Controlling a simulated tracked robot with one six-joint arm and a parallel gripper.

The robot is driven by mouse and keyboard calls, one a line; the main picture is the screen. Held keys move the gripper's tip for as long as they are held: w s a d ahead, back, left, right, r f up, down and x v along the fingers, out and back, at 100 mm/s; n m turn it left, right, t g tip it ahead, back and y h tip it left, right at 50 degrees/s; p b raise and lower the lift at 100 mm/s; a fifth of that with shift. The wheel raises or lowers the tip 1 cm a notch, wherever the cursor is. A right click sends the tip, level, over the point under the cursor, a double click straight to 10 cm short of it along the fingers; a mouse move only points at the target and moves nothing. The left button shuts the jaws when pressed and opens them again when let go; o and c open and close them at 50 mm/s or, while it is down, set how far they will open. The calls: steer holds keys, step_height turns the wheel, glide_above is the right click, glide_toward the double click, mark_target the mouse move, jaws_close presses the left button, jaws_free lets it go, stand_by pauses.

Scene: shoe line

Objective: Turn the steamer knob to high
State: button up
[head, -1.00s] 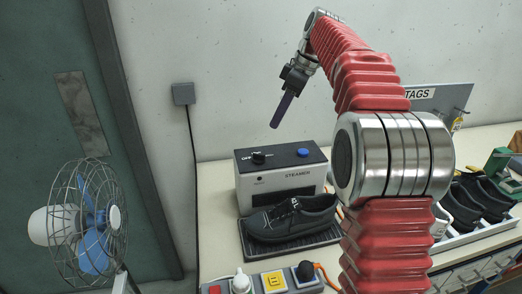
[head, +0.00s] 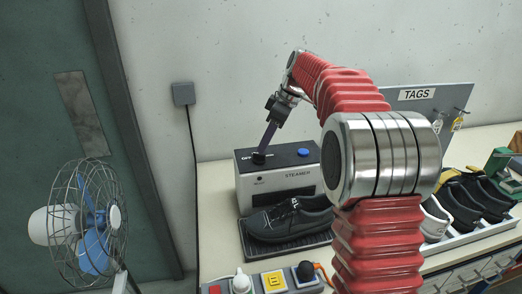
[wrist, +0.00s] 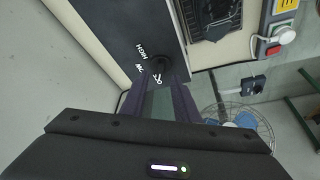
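The steamer (head: 285,180) is a grey box with a black top on the bench. Its small black knob (head: 258,158) is at the left of the top, by the OFF label. My gripper (head: 264,147) points down at the knob from above. In the wrist view, the two purple fingers (wrist: 164,80) are apart, with the dark knob (wrist: 160,63) between or just beyond their tips. The HIGH label (wrist: 142,49) and another partly hidden label show beside it. I cannot tell whether the fingers touch the knob, and its pointer setting is unclear.
A blue button (head: 303,152) is on the steamer's right top. A black shoe (head: 290,220) sits on a dark tray in front. A control box (head: 275,281) is at the bench front. A fan (head: 85,225) stands left, and a TAGS board (head: 417,94) is at right.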

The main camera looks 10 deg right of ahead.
mark_target(259, 157)
steer(key=shift+x, duration=2)
jaws_close()
